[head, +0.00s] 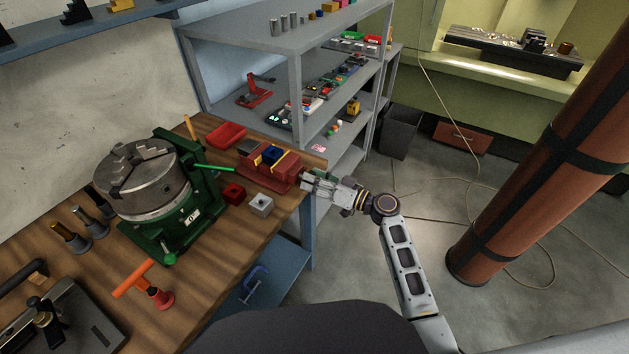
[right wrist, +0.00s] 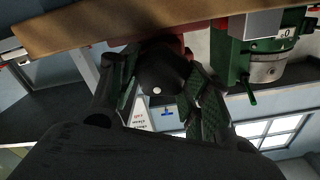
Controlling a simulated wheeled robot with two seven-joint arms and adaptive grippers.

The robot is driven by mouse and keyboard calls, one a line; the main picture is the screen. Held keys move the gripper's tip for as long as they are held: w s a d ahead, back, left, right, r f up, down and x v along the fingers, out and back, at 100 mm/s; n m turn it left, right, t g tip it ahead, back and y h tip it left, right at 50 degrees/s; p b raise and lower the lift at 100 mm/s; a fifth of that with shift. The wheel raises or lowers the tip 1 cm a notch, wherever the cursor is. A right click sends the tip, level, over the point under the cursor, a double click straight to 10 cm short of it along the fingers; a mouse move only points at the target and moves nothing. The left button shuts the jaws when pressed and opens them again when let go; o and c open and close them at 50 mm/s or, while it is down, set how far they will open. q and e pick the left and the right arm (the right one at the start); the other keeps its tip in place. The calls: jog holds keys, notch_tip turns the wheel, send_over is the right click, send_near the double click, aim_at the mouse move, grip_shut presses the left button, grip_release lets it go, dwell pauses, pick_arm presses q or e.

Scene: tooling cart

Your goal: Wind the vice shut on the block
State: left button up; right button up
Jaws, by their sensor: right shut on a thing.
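The red vice (head: 262,181) sits at the right edge of the wooden bench, with yellow strips along its jaws. A blue block (head: 271,154) stands between the jaws; I cannot tell if both jaws touch it. My right gripper (head: 308,181) is at the vice's right end, just off the bench edge. In the right wrist view my right gripper (right wrist: 163,88) has its fingers shut around a dark rounded handle end (right wrist: 162,74). The vice's red body shows only as a sliver behind it. My left gripper is not in view.
A green rotary chuck (head: 145,180) stands left of the vice. A red block (head: 233,194) and a grey block (head: 261,205) lie in front of it, and a red tray (head: 226,134) behind. Grey shelving (head: 285,80) stands close beyond.

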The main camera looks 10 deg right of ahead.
jog(key=o, duration=1)
jog(key=shift+v, duration=6.05)
